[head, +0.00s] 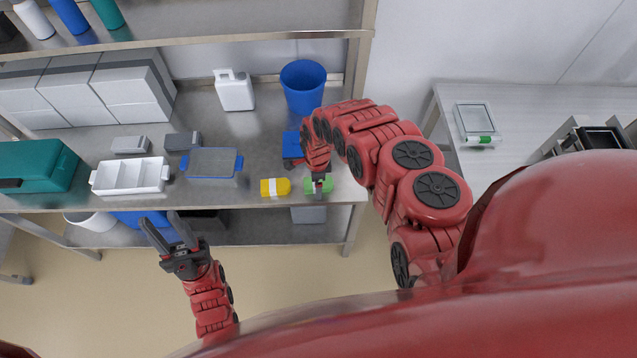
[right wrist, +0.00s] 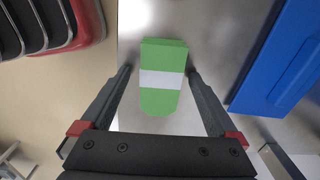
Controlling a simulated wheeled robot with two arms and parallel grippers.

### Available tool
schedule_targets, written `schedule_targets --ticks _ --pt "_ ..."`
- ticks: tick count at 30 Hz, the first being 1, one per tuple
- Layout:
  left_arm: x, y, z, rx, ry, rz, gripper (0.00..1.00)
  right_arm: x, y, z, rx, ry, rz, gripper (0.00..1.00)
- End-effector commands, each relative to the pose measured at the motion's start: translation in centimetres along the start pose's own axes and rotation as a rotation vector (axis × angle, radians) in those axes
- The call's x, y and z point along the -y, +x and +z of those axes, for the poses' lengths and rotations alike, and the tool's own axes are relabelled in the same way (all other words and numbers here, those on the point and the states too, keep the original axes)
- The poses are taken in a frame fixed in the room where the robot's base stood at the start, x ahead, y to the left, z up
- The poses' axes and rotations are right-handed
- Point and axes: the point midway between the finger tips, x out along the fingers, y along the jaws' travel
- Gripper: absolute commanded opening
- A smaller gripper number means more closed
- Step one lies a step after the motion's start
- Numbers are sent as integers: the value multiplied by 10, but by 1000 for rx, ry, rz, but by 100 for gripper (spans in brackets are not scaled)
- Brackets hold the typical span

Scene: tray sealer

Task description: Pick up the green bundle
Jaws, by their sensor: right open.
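The green bundle (head: 325,185) lies on the metal bench near its front right corner. It has a white band around its middle, which shows clearly in the right wrist view (right wrist: 163,79). My right gripper (head: 318,181) is over the bundle, pointing down. In the right wrist view my right gripper (right wrist: 160,85) is open, with one finger on each side of the bundle and a gap to each. The bundle's near end lies between the fingers. My left gripper (head: 161,228) is open and empty, in front of the bench at the lower left.
A yellow bundle (head: 275,187) lies just left of the green one. A blue tray (head: 292,144) is behind, with a blue bin (head: 303,86) farther back. A white divided tray (head: 131,176) and a grey-blue tray (head: 212,164) stand left. A side table (head: 530,105) is at right.

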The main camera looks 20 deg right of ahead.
Motion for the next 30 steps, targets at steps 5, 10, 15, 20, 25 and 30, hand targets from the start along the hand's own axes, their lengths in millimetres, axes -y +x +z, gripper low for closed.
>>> schedule_targets --ticks 5,10,15,20,25,30 --pt "0 0 0 0 0 0 39 0 0 0 0 0 -1 91" --pt "0 0 0 0 0 0 39 1 0 0 0 0 -1 61" --pt "0 0 0 0 0 0 39 1 0 0 0 0 -1 30" --pt "0 0 0 0 0 0 39 1 -1 0 0 0 -1 1" --pt "0 0 0 0 0 0 39 1 -1 0 0 0 -1 1" --pt "0 0 0 0 0 0 39 3 -3 -1 0 0 -2 1"
